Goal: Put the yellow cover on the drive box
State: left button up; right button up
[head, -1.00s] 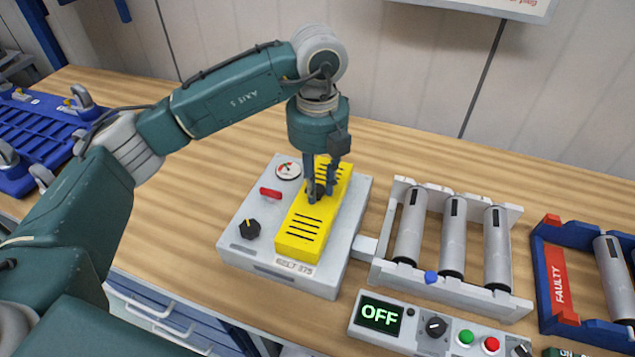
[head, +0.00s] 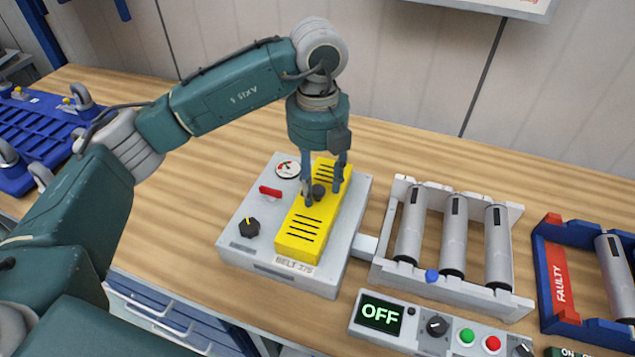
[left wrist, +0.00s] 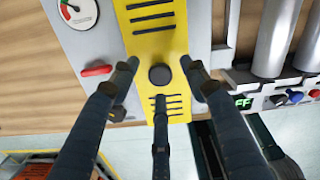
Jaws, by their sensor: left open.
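The yellow cover (head: 301,233) with black slots and a dark round knob (head: 318,192) lies on the grey drive box (head: 237,238), which is marked BELT 375. Its long side runs along the box's right half, and it looks seated flat. My left gripper (head: 323,197) points down over the cover, its fingers spread around the knob. In the left wrist view the knob (left wrist: 160,75) is between the open fingers, with gaps to them. The yellow cover (left wrist: 155,45) also shows there. My right gripper is not in view.
A red handle (head: 270,192), a gauge (head: 288,170) and a black dial (head: 250,228) sit on the box beside the cover. A roller conveyor (head: 450,235) stands at right, with a control panel reading OFF (head: 380,313) in front. A blue rack marked FAULTY (head: 558,280) stands far right.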

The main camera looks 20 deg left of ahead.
pick_arm(q)
notch_tip(320, 180, up, 12)
jog(key=shift+f, duration=0.25)
dwell(0.4)
